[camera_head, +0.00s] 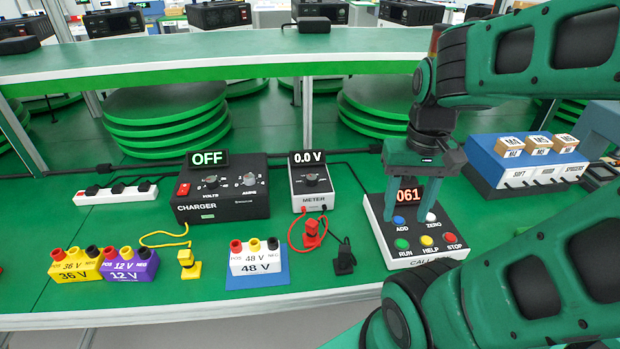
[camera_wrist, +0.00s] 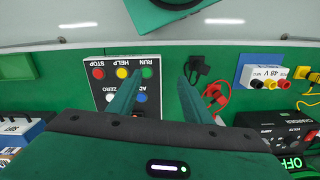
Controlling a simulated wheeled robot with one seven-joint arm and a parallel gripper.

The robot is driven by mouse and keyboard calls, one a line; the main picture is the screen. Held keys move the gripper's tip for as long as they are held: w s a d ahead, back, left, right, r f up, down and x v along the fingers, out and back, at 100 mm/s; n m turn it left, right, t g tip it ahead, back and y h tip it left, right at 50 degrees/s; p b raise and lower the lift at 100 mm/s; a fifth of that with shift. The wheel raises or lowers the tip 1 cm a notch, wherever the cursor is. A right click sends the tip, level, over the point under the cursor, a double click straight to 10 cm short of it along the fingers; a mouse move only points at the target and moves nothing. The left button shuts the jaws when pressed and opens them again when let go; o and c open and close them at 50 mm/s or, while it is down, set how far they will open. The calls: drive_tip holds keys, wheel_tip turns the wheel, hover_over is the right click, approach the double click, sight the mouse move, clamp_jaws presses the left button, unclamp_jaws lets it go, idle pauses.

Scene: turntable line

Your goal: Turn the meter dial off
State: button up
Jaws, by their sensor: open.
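The dial's exact pointer setting is too small to read. My gripper (camera_head: 412,215) is to the right of the meter, above the call box, with its fingers pointing down, apart and empty. In the wrist view my gripper (camera_wrist: 155,95) has one finger over the call box and one over bare green bench; the meter is hidden there.
The call box (camera_head: 410,248) with coloured buttons is under my gripper. The charger (camera_head: 222,196), its display reading OFF, is left of the meter. Red and black probe plugs (camera_head: 311,234) with leads lie in front of the meter. A blue box (camera_head: 525,165) stands at the right.

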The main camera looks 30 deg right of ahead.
drive_tip(key=r, duration=0.1)
drive_tip(key=m, duration=0.4)
hover_over(311, 177)
wheel_tip(311, 177, down, 11)
drive_tip(key=shift+d+r, duration=0.1)
drive_tip(key=shift+r, duration=0.1)
drive_tip(key=shift+c, duration=0.3)
drive_tip(key=c, duration=1)
